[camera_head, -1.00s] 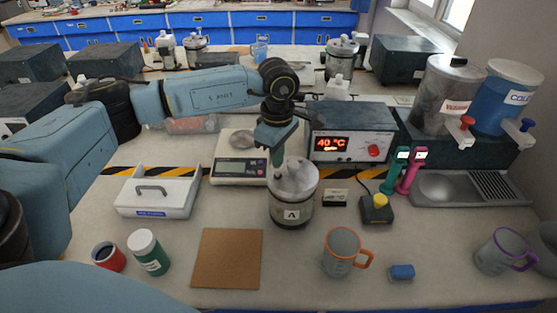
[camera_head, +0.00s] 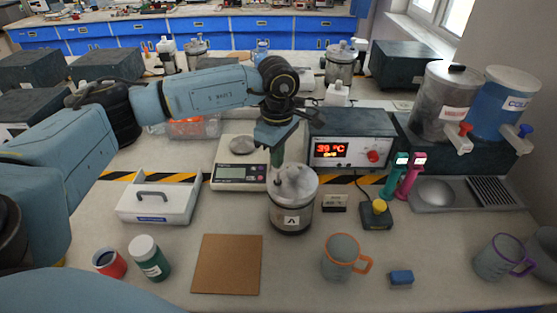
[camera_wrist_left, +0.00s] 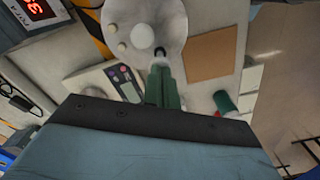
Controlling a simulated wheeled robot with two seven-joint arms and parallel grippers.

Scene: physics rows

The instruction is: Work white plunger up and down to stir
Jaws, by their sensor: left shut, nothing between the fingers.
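The pot labelled A (camera_head: 291,217) stands upright on the bench, with a pale grey lid (camera_head: 306,187). The white plunger's round knob (camera_wrist_left: 142,36) rises from the lid, which also shows in the left wrist view (camera_wrist_left: 170,18). My left gripper (camera_head: 277,163) points down over the lid's back left part. Its green fingers (camera_wrist_left: 159,58) are shut and empty, and their tips are beside the white knob, not around it. Whether they touch the lid or knob I cannot tell. The plunger's rod is hidden inside the pot. My right gripper is not in view.
The heater box (camera_head: 352,137) reading 39 °C is behind the pot. A scale (camera_head: 240,173) and white caddy (camera_head: 158,197) are left. A yellow-button box (camera_head: 377,215) is right. A brown board (camera_head: 226,265) and orange-rimmed mug (camera_head: 342,258) are in front.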

